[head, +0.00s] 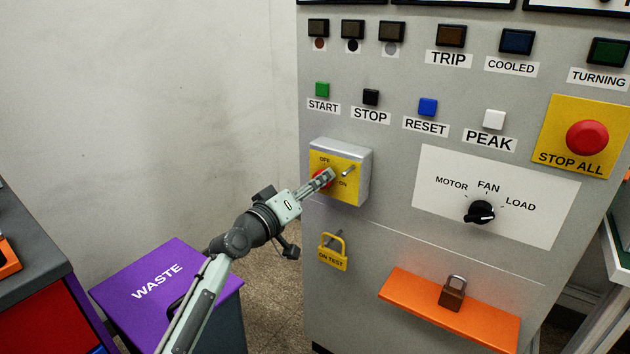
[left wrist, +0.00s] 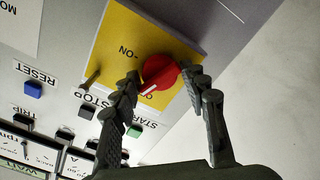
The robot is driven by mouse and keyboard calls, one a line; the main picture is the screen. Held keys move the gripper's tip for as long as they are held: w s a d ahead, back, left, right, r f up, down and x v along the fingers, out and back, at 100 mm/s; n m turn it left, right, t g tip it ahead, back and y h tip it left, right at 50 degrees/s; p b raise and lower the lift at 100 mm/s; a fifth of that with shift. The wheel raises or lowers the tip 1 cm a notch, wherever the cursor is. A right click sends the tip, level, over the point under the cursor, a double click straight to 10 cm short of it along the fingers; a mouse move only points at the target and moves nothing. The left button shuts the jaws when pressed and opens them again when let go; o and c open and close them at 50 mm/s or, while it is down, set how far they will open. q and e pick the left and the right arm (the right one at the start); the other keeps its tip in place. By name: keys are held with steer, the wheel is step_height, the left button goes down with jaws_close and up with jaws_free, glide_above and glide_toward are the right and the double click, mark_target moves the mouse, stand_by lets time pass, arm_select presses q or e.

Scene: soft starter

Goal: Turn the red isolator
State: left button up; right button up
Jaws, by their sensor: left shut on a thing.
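The red isolator (head: 318,178) is a round knob on a yellow plate on a grey box (head: 357,172) at the panel's left side. OFF is printed above it and ON to its right in the head view. My left gripper (head: 327,178) reaches it from the lower left and covers much of it. The left wrist view shows the red knob (left wrist: 160,72) between the two fingers of the left gripper (left wrist: 163,76), which is shut on it. The knob's white mark lies by the partly covered OFF label. My right gripper is not in view.
A small metal pin (head: 348,171) sticks out of the plate beside the knob. A purple WASTE bin (head: 190,267) stands left of the panel.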

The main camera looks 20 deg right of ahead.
arm_select(q)
steer(key=shift+n+p, duration=0.65)
steer(key=shift+n, duration=1.55)
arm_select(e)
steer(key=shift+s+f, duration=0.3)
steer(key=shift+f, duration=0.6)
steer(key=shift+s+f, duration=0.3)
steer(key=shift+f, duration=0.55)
arm_select(q)
steer(key=o, duration=1)
steer(key=shift+c, duration=0.2)
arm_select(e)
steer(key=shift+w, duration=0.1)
arm_select(q)
steer(key=v, duration=1.2)
steer(key=shift+s, duration=0.1)
